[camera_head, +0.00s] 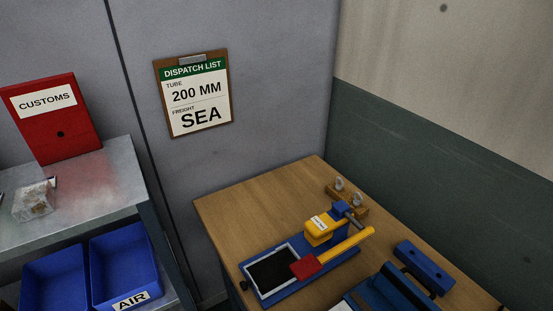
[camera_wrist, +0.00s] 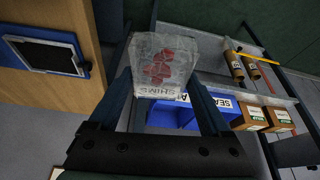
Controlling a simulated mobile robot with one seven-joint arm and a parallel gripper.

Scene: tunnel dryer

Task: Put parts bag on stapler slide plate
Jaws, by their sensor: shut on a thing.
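A clear parts bag (camera_wrist: 165,62) with red pieces inside and the print "SHIMS" is held between the fingers of my gripper (camera_wrist: 160,88) in the wrist view. The gripper is shut on the bag's near end. My gripper and this bag do not show in the head view. The stapler slide plate (camera_head: 270,272), dark with a pale frame, lies on the blue stapler base on the wooden table. It also shows in the wrist view (camera_wrist: 45,55), left of the bag and apart from it. No bag lies on the plate.
The stapler has a yellow head (camera_head: 320,228) and a red-tipped yellow lever (camera_head: 345,252) beside the plate. A clear packet (camera_head: 34,201) lies on the grey shelf (camera_head: 100,180). Blue bins (camera_head: 125,265) stand below. Brown tubes (camera_wrist: 235,66) and small boxes (camera_wrist: 252,118) sit right.

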